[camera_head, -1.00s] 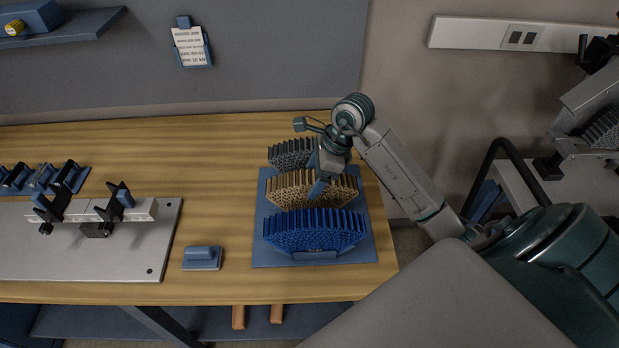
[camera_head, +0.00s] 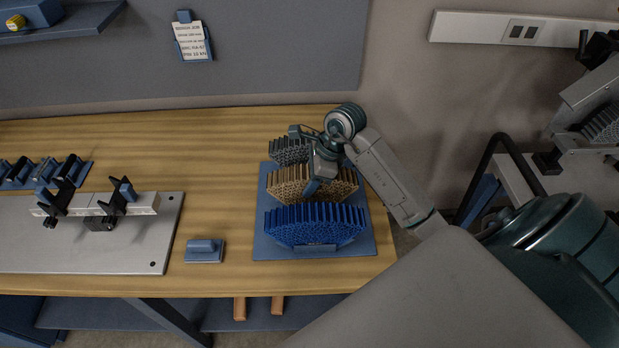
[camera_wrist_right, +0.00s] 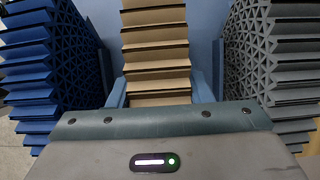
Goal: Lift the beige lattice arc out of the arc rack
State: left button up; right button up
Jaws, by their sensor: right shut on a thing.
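The beige lattice arc (camera_head: 290,184) stands in the arc rack (camera_head: 262,220) between a dark grey arc (camera_head: 288,151) and a blue arc (camera_head: 316,225). My right gripper (camera_head: 312,186) reaches down from the right and is shut on the beige arc. In the right wrist view the beige arc (camera_wrist_right: 155,45) runs up the middle, its ribbed top between the blue fingers, with the blue arc (camera_wrist_right: 28,70) at left and the grey arc (camera_wrist_right: 295,60) at right. The beige arc's lower edge is hidden, so I cannot tell whether it touches the rack. My left gripper is not in view.
A blue block (camera_head: 204,251) lies left of the rack. A grey plate (camera_head: 90,255) with black clamps on a white bar (camera_head: 143,203) fills the table's left. The neighbouring arcs stand close on both sides. Bare wood (camera_head: 215,160) lies left of the rack.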

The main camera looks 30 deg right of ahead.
jog(key=shift+r, duration=0.65)
jog(key=shift+c, duration=0.3)
dwell(0.6)
jog(key=shift+r+p, duration=1.45)
jog(key=shift+r, duration=2.05)
jog(key=shift+d, duration=0.1)
